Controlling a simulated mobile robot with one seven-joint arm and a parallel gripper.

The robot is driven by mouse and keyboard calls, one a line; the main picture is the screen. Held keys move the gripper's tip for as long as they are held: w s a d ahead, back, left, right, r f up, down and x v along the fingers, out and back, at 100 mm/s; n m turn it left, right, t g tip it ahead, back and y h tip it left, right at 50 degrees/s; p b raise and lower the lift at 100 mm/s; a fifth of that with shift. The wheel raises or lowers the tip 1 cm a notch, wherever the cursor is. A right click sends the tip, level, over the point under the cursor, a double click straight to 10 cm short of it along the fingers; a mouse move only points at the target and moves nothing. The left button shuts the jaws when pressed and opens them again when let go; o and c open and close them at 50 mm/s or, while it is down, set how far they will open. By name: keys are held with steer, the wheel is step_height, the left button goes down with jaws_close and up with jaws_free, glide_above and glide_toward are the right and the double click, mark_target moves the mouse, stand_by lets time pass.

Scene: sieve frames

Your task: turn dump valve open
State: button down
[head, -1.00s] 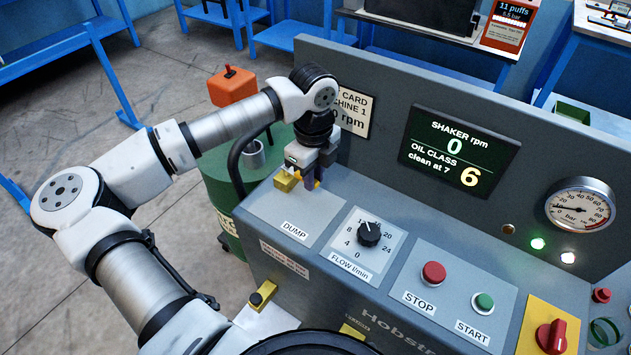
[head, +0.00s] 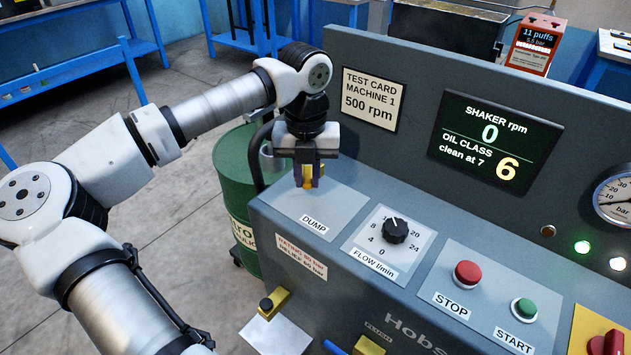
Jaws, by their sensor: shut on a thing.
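The dump valve's yellow handle (head: 307,183) is on the grey plate labelled DUMP (head: 318,212) at the left end of the machine's console. My gripper (head: 307,180) points down over this plate and is shut on the yellow handle. The fingers hide most of the handle and the valve body under it. The handle now shows narrow, between and just below the fingers.
Right of the DUMP plate are the flow knob (head: 395,230), the red STOP button (head: 468,273) and the green START button (head: 524,309). The display (head: 495,140) reads shaker 0 rpm, oil class 6. A green drum (head: 236,190) stands left of the console.

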steer(key=a+m, duration=0.1)
steer(key=a+m+b, duration=0.1)
steer(key=m, duration=0.1)
steer(key=a+m, duration=0.1)
steer(key=shift+w, duration=0.25)
steer(key=shift+w+a+m+b, duration=0.25)
steer(key=shift+a+m, duration=0.15)
steer(key=shift+m, duration=0.4)
steer(key=shift+w+a+m+b, duration=0.1)
steer(key=shift+w+a+m, duration=0.25)
steer(key=shift+m, duration=0.45)
steer(key=shift+a, duration=0.1)
steer(key=c, duration=1.3)
jaws_free()
steer(key=shift+s, duration=0.1)
step_height(320, 180, up, 14)
steer(key=shift+f, duration=0.1)
